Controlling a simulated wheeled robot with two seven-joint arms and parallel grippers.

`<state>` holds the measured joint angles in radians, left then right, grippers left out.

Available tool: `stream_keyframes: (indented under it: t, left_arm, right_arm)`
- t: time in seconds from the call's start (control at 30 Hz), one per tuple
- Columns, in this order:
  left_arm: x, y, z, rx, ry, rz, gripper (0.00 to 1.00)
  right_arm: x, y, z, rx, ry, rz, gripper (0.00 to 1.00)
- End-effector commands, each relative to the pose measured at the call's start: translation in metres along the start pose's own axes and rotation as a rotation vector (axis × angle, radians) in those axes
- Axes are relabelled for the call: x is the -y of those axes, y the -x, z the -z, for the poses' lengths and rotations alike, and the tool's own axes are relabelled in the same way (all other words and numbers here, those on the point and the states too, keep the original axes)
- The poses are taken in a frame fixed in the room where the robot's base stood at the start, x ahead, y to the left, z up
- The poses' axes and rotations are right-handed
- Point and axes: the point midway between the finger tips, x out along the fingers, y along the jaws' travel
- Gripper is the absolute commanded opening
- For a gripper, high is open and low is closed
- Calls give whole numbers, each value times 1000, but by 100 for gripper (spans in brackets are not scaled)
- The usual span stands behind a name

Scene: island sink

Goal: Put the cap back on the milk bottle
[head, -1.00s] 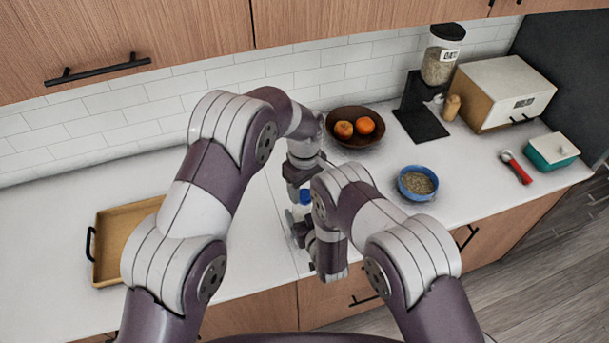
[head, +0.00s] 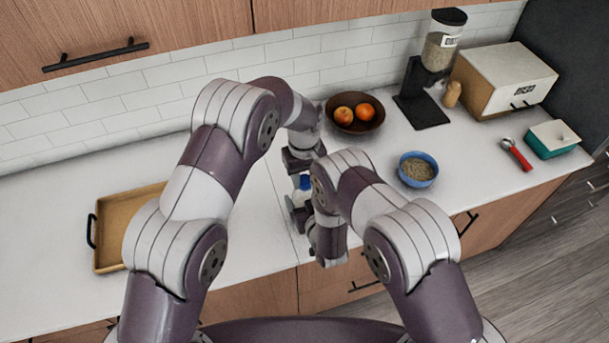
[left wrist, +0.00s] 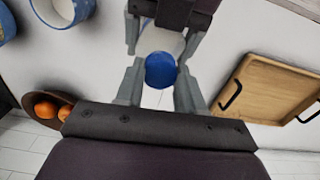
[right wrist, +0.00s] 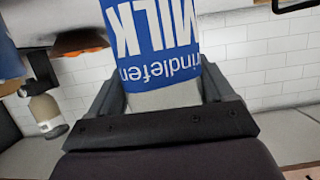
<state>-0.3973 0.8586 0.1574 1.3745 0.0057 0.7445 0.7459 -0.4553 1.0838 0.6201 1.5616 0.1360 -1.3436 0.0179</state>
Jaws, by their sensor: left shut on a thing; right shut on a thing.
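The blue cap (left wrist: 160,70) sits between the fingers of my left gripper (left wrist: 160,82), which is shut on it. In the head view the blue (head: 305,183) shows just below my left gripper (head: 300,162). I cannot tell whether cap and bottle neck touch. My right arm hides much of the bottle in the head view.
A wooden tray (head: 112,262) lies at the left of the white counter. A brown fruit bowl (head: 368,128) stands behind the grippers. A blue bowl of grain (head: 418,170), a dispenser (head: 440,50), a bread box (head: 505,75) and a red-handled tool (head: 518,157) stand to the right.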

Motion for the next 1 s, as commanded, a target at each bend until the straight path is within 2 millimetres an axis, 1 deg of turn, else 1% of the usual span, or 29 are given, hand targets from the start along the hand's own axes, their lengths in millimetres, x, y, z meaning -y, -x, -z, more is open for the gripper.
stream_keyframes:
  t: [0.1, 0.17, 0.2, 0.27, 0.3, 0.4, 0.47, 0.5, 0.63, 0.67, 0.7, 0.73, 1.0]
  left_arm:
    - [0, 0, 0, -1, -465, -1, 1]
    - [0, 0, 0, -1, -720, -1, 1]
    - [0, -1, 0, -2, -888, -1, 1]
    - [0, -1, 0, -1, -1132, -1, 1]
    - [0, -1, 0, -2, -1283, -1, 1]
    - [0, -1, 0, -2, -1597, -1, 1]
    - [0, -1, 0, -1, -1731, -1, 1]
    - [0, -1, 0, -1, -1779, -1, 1]
    - [0, -1, 0, -1, -1771, -1, 1]
    - [0, -1, 0, -1, -1770, -1, 44]
    - [0, -1, 0, -1, -1770, -1, 57]
    - [0, -1, 0, -1, -1770, -1, 67]
    - [0, -1, 0, -1, -1768, -1, 68]
  right_arm:
    - [0, 0, -1, 2, 0, -1, 0]
    - [0, 0, -1, 2, 0, -1, 0]
    - [0, 0, -1, 2, 0, -1, 0]
    - [0, 0, -1, 2, 0, -1, 0]
    - [0, 0, -1, 2, 0, -1, 0]
    - [0, 0, -1, 2, 0, -1, 0]
    - [0, 0, -1, 2, 0, 0, 0]
    - [0, 0, -1, 2, 0, 0, 0]
    - [0, 0, -1, 2, 0, 0, 0]
    - [0, 0, -1, 2, 0, 0, 0]
    - [0, 0, -1, 2, 0, -1, 0]
    - [0, 0, -1, 2, 0, -1, 0]
    - [0, 0, -1, 2, 1, 0, 0]
